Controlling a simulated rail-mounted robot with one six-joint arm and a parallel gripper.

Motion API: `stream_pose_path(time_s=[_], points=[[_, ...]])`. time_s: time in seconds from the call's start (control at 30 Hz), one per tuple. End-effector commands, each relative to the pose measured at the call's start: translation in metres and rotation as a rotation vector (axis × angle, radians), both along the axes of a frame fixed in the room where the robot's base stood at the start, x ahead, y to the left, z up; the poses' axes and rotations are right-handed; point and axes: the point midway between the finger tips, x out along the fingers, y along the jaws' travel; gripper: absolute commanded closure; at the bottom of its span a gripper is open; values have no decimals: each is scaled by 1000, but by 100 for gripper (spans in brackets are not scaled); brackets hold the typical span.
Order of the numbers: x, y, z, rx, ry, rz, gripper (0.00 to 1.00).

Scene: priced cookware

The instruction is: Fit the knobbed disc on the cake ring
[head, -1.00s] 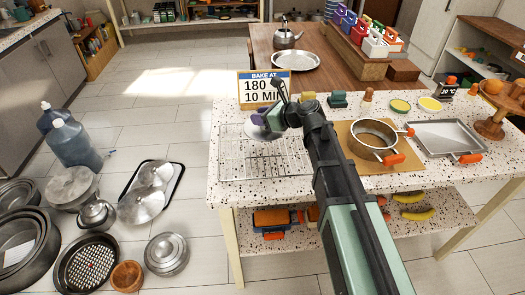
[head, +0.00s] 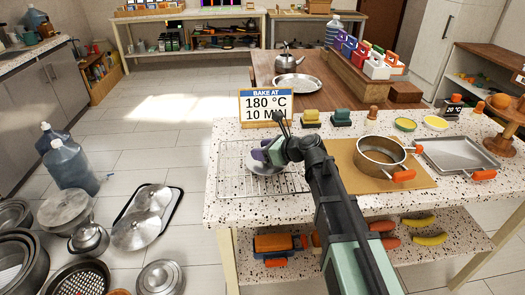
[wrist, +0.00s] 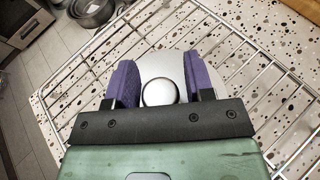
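The knobbed disc is a pale metal disc (head: 262,169) lying on the wire rack at the left of the counter; my gripper partly hides it in the head view. In the wrist view its round silver knob (wrist: 158,92) sits between my gripper's two purple fingers (wrist: 160,78). A gap shows at the right of the knob, and the left finger is close beside it. My gripper (head: 262,152) looks open over the disc. The cake ring (head: 372,160), a metal ring with orange handles, stands on a tan board to the right, apart from the disc.
The wire rack (head: 230,182) lies on the speckled counter (head: 212,208). A "BAKE AT 180 °C" sign (head: 266,105) stands behind the rack. Yellow and green blocks (head: 311,117) stand along the back edge. A grey tray (head: 452,152) lies right of the ring.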

Motion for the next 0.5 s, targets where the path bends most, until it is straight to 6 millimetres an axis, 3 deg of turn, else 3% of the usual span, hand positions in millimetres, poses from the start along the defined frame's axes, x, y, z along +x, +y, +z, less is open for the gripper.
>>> stream_pose_path(time_s=[0.33,0.5], points=[[-1,-2,1,0,0,0,43],[-15,-24,16,1,-1,-3,43]])
